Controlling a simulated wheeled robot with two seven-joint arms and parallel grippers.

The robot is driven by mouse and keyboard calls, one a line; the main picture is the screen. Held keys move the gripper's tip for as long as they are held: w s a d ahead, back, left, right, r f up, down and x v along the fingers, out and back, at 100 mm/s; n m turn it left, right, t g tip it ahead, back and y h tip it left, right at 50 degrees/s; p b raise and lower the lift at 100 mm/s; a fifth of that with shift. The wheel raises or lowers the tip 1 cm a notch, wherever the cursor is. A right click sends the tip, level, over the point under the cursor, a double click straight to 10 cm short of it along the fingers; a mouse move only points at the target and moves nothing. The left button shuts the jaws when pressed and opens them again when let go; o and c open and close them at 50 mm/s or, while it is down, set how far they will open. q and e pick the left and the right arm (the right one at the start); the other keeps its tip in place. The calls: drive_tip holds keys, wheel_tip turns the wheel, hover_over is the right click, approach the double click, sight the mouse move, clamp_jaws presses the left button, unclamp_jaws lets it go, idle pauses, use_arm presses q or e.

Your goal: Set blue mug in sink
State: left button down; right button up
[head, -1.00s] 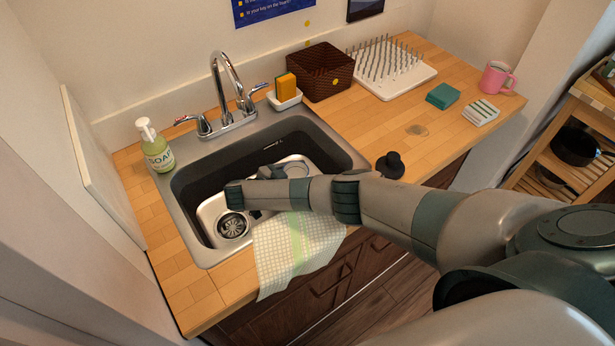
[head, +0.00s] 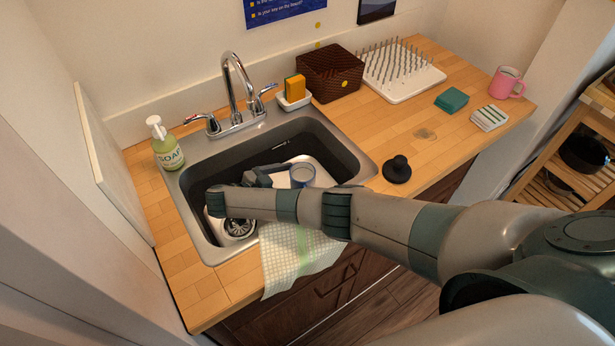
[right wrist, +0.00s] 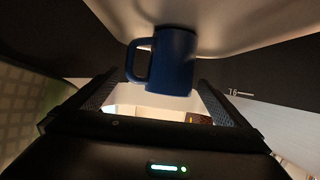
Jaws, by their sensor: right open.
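My right gripper (head: 268,174) is down in the basin just left of the mug. In the right wrist view the mug (right wrist: 175,62) is dark blue, with its handle on the left, ahead of the open fingers (right wrist: 157,84). The fingers appear apart from the mug's body. My right forearm hides part of the basin and the lower part of the mug in the head view. My left gripper is not in view.
The faucet (head: 232,82) rises behind the basin. A soap bottle (head: 166,145) stands left, and a black stopper (head: 397,169) lies right. A checked towel (head: 296,262) hangs over the front edge. A pink mug (head: 507,82) is far right. Counter between is partly clear.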

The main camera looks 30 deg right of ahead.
drive_tip(key=shift+p+v, duration=0.65)
drive_tip(key=shift+v, duration=1.7)
drive_tip(key=shift+w+d+r, duration=0.1)
